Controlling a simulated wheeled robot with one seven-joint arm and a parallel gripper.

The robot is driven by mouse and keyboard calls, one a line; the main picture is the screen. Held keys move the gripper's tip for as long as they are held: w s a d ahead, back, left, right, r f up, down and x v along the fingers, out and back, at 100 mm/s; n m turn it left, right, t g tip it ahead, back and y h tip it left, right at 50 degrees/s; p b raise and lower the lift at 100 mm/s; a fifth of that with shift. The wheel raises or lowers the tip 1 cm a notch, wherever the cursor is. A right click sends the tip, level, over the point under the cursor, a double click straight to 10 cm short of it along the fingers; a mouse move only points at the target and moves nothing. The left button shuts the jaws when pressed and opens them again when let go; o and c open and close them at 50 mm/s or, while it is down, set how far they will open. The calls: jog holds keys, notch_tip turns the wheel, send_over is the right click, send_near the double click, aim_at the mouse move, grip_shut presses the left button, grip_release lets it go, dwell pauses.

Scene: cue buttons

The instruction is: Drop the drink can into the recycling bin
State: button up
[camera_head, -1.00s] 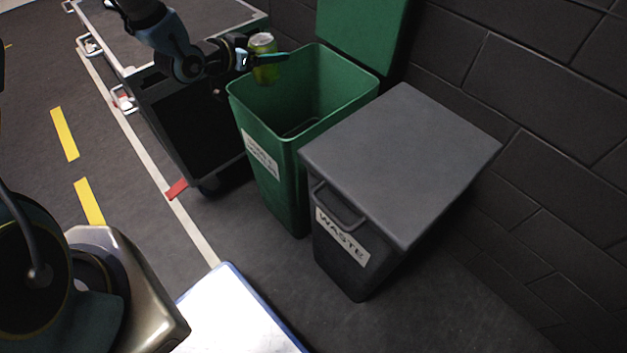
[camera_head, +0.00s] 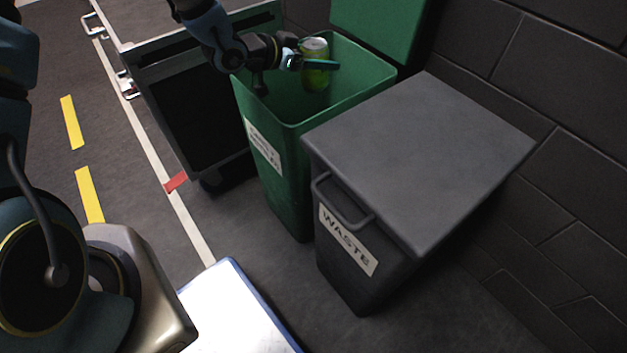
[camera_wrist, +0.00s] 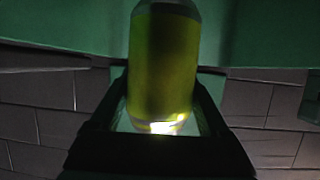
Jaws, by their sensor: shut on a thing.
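The drink can (camera_head: 316,76) is yellow-green with a silver top. It is upright between the fingers of my gripper (camera_head: 318,64), which is shut on it. In the wrist view the can (camera_wrist: 163,65) stands between the two dark fingers (camera_wrist: 163,120). The green recycling bin (camera_head: 268,185) has its lid raised at the back and a white label on its front. In the head view the can and gripper are over the bin's open mouth, towards its far side. How far the can is below the rim is hard to tell.
A grey bin marked WASTE (camera_head: 415,150), lid closed, stands right of the green bin. A dark cart (camera_head: 195,120) stands to the left. A dark block wall (camera_head: 560,110) is behind. A white blue-edged surface (camera_head: 235,310) is at the front.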

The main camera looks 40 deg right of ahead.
jog(key=shift+f, duration=0.25)
jog(key=o, duration=1.2)
jog(key=shift+c, duration=0.2)
notch_tip(320, 180, up, 10)
jog(key=shift+p, duration=0.9)
